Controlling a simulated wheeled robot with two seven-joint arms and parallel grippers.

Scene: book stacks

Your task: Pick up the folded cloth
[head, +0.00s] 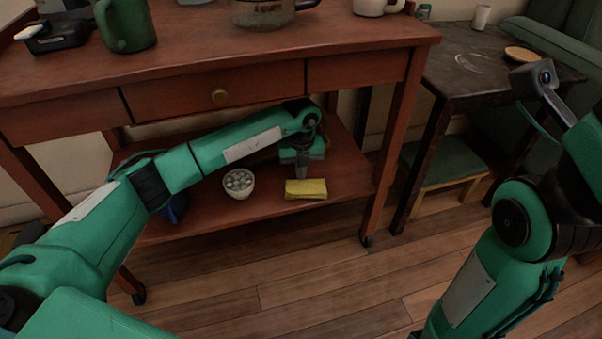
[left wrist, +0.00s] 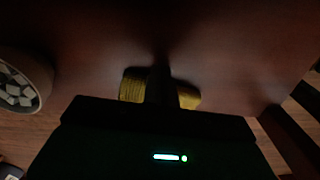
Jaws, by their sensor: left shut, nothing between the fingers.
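The folded cloth (head: 307,190) is yellow and lies on the lower shelf of the red-brown wooden cart (head: 340,165), near its front edge. My left gripper (head: 303,173) reaches under the cart's top and points down just behind and above the cloth. It is shut and holds nothing. In the left wrist view the cloth (left wrist: 132,86) shows on both sides of the dark fingers, which hide its middle. I cannot tell whether the fingers touch it. My right arm is at the right edge of the head view, and its gripper is not in view.
A blue item (head: 174,208) is farther left, partly behind my arm. A green mug (head: 126,25) and a glass pot (head: 262,12) stand on the top. A dark side table (head: 470,65) is at right.

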